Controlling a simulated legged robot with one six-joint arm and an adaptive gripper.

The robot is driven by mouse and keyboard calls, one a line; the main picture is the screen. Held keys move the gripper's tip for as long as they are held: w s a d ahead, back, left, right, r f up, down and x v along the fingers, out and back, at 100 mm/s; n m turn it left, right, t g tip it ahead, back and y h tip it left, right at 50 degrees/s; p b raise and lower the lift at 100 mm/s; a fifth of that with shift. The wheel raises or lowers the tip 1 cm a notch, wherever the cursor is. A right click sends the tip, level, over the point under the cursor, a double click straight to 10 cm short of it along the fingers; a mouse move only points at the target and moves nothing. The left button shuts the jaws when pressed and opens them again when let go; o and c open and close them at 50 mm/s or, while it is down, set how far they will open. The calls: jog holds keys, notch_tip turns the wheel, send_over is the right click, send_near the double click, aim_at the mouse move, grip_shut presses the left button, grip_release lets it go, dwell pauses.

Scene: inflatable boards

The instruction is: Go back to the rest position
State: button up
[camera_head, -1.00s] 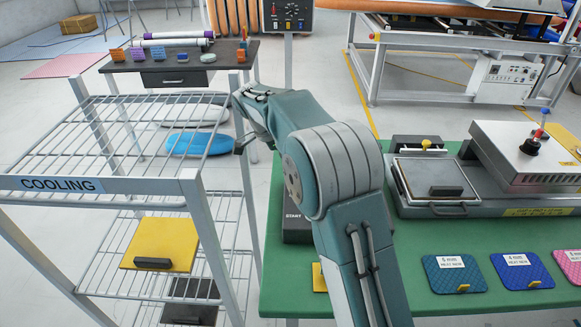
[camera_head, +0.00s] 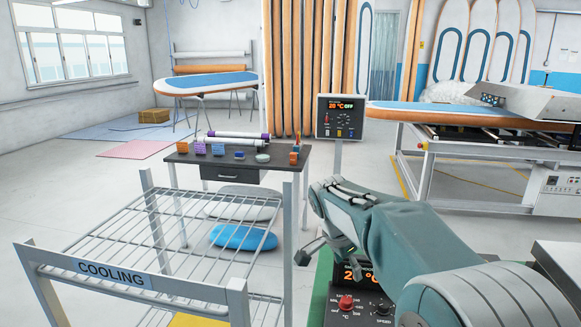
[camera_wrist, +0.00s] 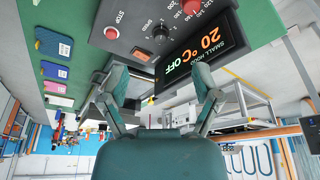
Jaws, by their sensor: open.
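My gripper (camera_head: 322,258) is in the middle of the head view, at the end of my arm, which reaches in from the lower right. Its fingers are apart and nothing is between them. In the wrist view, the two fingers of my gripper (camera_wrist: 161,84) stand wide apart, with the control box (camera_wrist: 180,30) beyond them. In the head view, the control box (camera_head: 362,303) is just below my gripper, partly covered by my arm.
The empty top shelf of the cooling rack (camera_head: 130,277) stands left of my gripper. A dark table (camera_head: 225,172) with small blocks and rolls is behind it. A control panel on a post (camera_head: 339,117) stands beyond my gripper. Bare floor (camera_head: 90,190) lies to the left.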

jog(key=s+d+r+n+t+y, duration=0.1)
jog(key=s+r+n, duration=0.15)
jog(key=s, duration=0.45)
jog(key=s+d+r+n+t+y, duration=0.1)
jog(key=s+r+n, duration=0.1)
jog(key=s+n, duration=0.35)
jog(key=s+f+n+t, duration=0.1)
jog(key=s+n, duration=0.1)
jog(key=s, duration=0.6)
jog(key=s+f+n+t+y, duration=0.1)
jog(key=s+f+n, duration=0.1)
jog(key=s, duration=0.6)
jog(key=shift+d+f+n, duration=0.3)
jog(key=shift+w, duration=0.15)
